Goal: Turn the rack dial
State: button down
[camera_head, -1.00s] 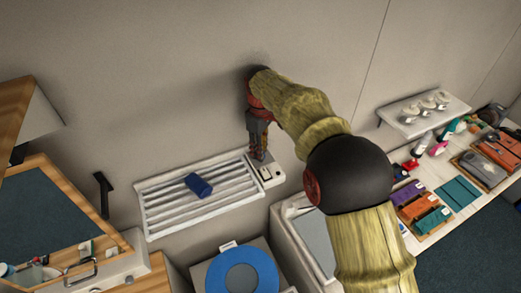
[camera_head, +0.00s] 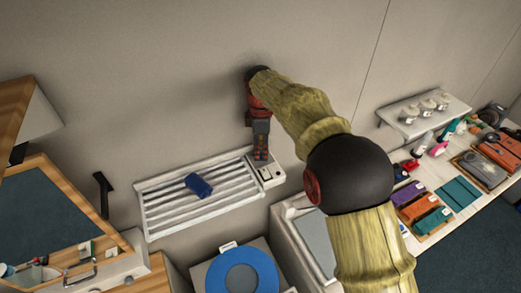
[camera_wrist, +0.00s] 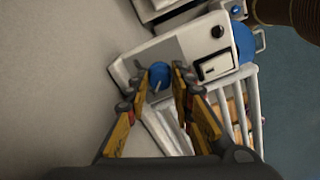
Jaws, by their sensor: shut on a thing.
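The rack dial is a small blue knob (camera_wrist: 159,75) with a pale pointer mark, on the white control box (camera_wrist: 185,50) of the rack. In the wrist view my gripper (camera_wrist: 160,76) has its yellow-sided fingers on both sides of the dial, shut on it. In the head view my gripper (camera_head: 261,156) points down at the control box (camera_head: 268,173) at the right end of the white slatted rack (camera_head: 165,215). The dial is hidden there behind my fingers.
A rolled blue cloth (camera_head: 198,184) lies on the rack slats. A black-and-white switch (camera_wrist: 213,68) and a black button (camera_wrist: 218,32) sit near the dial. The wall (camera_head: 180,80) rises close behind. A machine with a blue round lid (camera_head: 240,278) stands below.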

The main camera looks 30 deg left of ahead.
dwell(0.4)
jog(key=c, duration=1.5)
grip_release()
